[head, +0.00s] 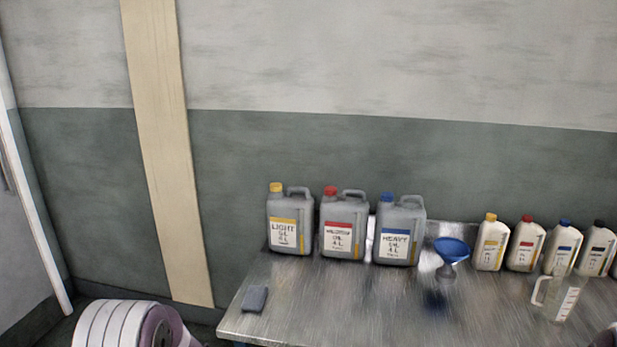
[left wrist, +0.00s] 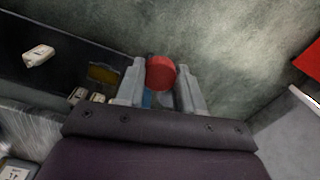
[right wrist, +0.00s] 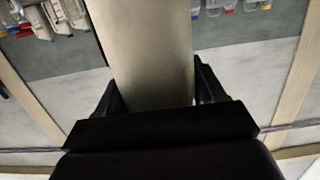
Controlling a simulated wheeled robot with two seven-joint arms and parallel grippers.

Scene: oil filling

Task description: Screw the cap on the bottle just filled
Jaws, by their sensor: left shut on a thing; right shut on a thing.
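My left gripper (left wrist: 160,88) is shut on a round red cap (left wrist: 161,72), held between its two grey fingers in the left wrist view. My right gripper (right wrist: 155,92) is shut on a broad, plain beige thing (right wrist: 150,50), which runs up between its dark fingers to the top of the right wrist view. It could be the filled bottle's body; its mouth and label do not show. Neither gripper's fingers show in the head view. Cap and beige thing do not appear together in any view.
A metal table (head: 330,310) holds large grey cans with yellow (head: 289,222), red (head: 343,225) and blue (head: 399,232) caps, a blue funnel (head: 451,250), several capped cream bottles (head: 490,246), a clear jug (head: 563,297) and a dark cloth (head: 255,299). The table's front left is mostly clear.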

